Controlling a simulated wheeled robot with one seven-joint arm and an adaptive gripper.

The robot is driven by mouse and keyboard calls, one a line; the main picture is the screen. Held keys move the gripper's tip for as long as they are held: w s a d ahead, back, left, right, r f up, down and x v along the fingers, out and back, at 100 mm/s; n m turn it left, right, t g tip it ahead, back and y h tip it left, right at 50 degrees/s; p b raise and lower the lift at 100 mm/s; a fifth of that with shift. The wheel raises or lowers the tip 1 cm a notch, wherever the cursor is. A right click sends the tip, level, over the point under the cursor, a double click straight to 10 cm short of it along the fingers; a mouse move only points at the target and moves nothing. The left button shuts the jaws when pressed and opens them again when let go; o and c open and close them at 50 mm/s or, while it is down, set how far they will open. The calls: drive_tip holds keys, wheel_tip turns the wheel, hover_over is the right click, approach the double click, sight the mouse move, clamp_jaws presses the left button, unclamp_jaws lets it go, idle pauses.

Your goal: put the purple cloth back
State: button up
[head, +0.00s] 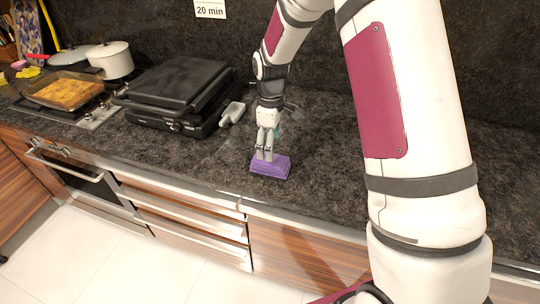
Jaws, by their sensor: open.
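The purple cloth (271,167) lies folded on the dark stone counter (190,163), close to its front edge. My gripper (265,156) points down at the cloth, with its fingertips at the cloth's upper side. The gripper is open. I cannot tell from this view whether the fingertips touch the cloth or how far they are above it.
A black contact grill (178,92) stands on the counter left of my gripper, with a grey scoop-like item (233,112) beside it. Farther left are a baking tray of food (63,93), a white pot (111,60) and a pan (70,56). Counter left of the cloth is clear.

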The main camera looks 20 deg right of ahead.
wheel_tip(320, 180, up, 4)
wheel_tip(320, 180, up, 8)
drive_tip(key=m+t, duration=0.1)
drive_tip(key=m, duration=0.1)
hover_over(274, 168)
drive_tip(key=s+r+m+t, duration=0.2)
drive_tip(key=s+r+m, duration=0.1)
drive_tip(key=s+r, duration=0.55)
drive_tip(key=s+r+m+t, duration=0.1)
drive_tip(key=s+r+m, duration=0.1)
drive_tip(key=s, duration=0.6)
drive_tip(key=s+r+m+t, duration=0.1)
drive_tip(key=s+r+m, duration=0.1)
drive_tip(key=s, duration=0.6)
drive_tip(key=shift+s+r+m+t, duration=0.3)
drive_tip(key=shift+s+r+m, duration=0.05)
drive_tip(key=shift+m, duration=0.55)
